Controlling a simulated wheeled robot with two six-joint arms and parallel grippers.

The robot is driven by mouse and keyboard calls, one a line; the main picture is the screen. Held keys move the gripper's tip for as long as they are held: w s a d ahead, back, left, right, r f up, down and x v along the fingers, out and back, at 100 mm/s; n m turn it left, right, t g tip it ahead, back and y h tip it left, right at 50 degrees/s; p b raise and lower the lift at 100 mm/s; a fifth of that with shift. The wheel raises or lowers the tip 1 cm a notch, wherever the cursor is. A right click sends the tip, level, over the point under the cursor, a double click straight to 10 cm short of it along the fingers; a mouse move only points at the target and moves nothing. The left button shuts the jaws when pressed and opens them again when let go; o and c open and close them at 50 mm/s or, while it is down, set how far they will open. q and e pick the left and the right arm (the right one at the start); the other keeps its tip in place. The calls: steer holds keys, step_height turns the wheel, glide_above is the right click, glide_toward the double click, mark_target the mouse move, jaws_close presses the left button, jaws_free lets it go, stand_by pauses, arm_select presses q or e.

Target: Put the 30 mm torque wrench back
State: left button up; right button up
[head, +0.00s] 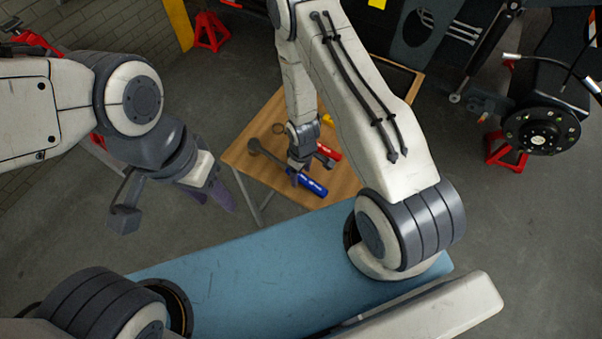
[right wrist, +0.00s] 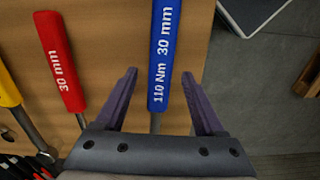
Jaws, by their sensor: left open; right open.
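The 30 mm torque wrench with a blue handle marked "110 Nm 30 mm" (head: 308,183) lies on the wooden table (head: 345,178). In the right wrist view its blue handle (right wrist: 165,52) runs up between my fingers, with its metal shaft below it. My right gripper (head: 298,168) is over the wrench at the table; in the right wrist view its fingers (right wrist: 158,85) are apart, on either side of the wrench, not closed on it. My left gripper (head: 222,198) is off to the left, above the floor, and open. My right arm hides part of the table.
A red-handled 30 mm tool (right wrist: 62,62) lies left of the wrench, with a yellow-handled tool (right wrist: 8,88) beyond it. A wheel hub (head: 541,132) stands at the right, and red stands (head: 211,32) are on the floor. Clear floor lies left of the table.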

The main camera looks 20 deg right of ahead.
step_height(320, 180, up, 4)
steer(key=shift+r+b, duration=0.1)
steer(key=shift+b, duration=0.3)
step_height(320, 180, up, 6)
steer(key=shift+s+f+p, duration=0.1)
steer(key=shift+p, duration=1.1)
steer(key=s+a+r+b, duration=0.2)
steer(key=s+a+r, duration=0.25)
steer(key=r, duration=0.45)
steer(key=s+a+r+b, duration=0.35)
steer(key=a+r, duration=0.25)
steer(key=r, duration=0.2)
steer(key=s+r, duration=0.4)
steer(key=s, duration=0.5)
steer(key=shift+a+r+y+b, duration=0.2)
steer(key=shift+a+y+b, duration=0.1)
steer(key=shift+a+y, duration=0.1)
